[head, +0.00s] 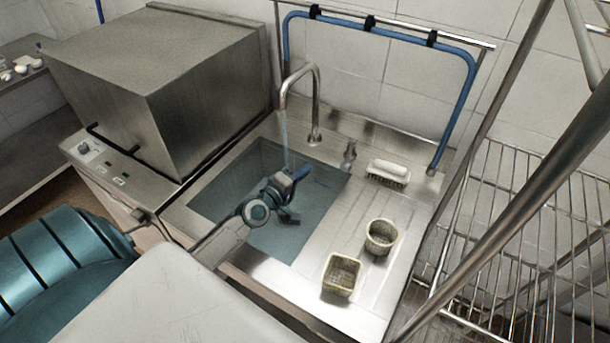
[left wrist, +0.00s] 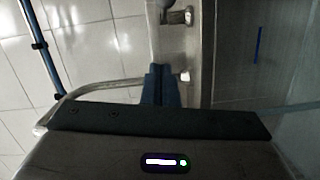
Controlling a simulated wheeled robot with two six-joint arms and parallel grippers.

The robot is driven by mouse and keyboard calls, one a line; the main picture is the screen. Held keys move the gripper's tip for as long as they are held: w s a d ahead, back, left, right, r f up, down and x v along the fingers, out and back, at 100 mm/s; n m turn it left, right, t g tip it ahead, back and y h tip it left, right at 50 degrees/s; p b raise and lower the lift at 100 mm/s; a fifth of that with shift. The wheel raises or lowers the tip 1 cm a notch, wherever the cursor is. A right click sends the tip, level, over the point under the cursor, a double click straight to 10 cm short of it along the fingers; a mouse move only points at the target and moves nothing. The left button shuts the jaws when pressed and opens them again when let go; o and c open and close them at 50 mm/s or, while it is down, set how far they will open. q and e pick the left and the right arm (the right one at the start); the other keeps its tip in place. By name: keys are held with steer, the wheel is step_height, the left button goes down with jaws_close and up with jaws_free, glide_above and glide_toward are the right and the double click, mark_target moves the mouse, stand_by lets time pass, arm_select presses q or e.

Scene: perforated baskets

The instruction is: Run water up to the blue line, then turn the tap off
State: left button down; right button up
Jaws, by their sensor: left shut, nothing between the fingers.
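The sink basin (head: 225,190) holds bluish water. The tap's curved spout (head: 316,90) stands behind it, and a thin stream of water (head: 284,140) falls from it. A small metal tap handle (head: 349,154) stands right of the spout. A short blue line (head: 322,184) shows at the basin's right side; it also shows in the left wrist view (left wrist: 258,43). I cannot tell exactly how the water stands against it. My left gripper (head: 301,173) is over the basin, shut and empty, apart from the handle. Its closed fingers (left wrist: 160,84) show in the left wrist view. My right gripper is not in view.
A white brush (head: 388,174) lies behind two perforated baskets (head: 382,236) (head: 341,275) on the drainboard. A blue hose (head: 465,90) arches behind the sink. A steel box machine (head: 160,80) stands left, and a wire rack (head: 530,220) stands right.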

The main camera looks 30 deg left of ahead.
mark_target(349, 155)
arm_select(q)
steer(key=w+d+f, duration=0.1)
steer(key=w+d, duration=0.3)
steer(key=w, duration=0.3)
steer(key=shift+w+d+f+p, duration=0.15)
steer(key=shift+w+d+p, duration=0.1)
steer(key=shift+d+p, duration=0.1)
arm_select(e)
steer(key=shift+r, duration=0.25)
